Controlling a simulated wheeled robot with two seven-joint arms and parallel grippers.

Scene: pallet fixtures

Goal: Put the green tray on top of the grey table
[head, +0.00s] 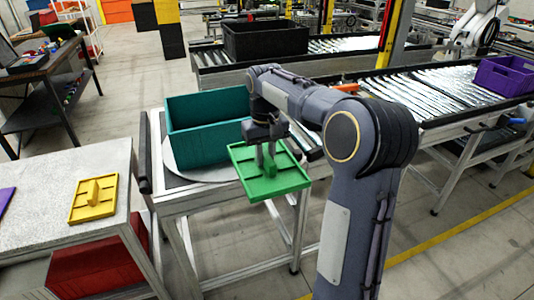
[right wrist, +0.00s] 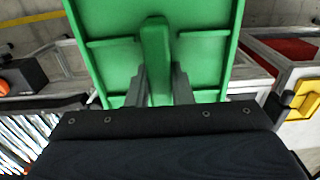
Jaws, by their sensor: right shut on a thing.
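The green tray (head: 270,172) is a flat square with a low rim and an upright middle handle. My right gripper (head: 266,158) is shut on that handle and holds the tray in the air, near the front right edge of the stand with the teal crate. In the right wrist view the tray (right wrist: 205,60) fills the upper middle, its handle between the two fingers (right wrist: 158,85). The grey table (head: 60,205) stands at the left, with a yellow tray (head: 95,198) on it. My left gripper is not in view.
A teal crate (head: 210,140) sits on a round plate on the stand (head: 180,203), left of the held tray. A red crate (head: 95,268) is under the grey table. A roller conveyor (head: 420,95) runs behind, with a purple crate (head: 503,76). The grey table's middle is clear.

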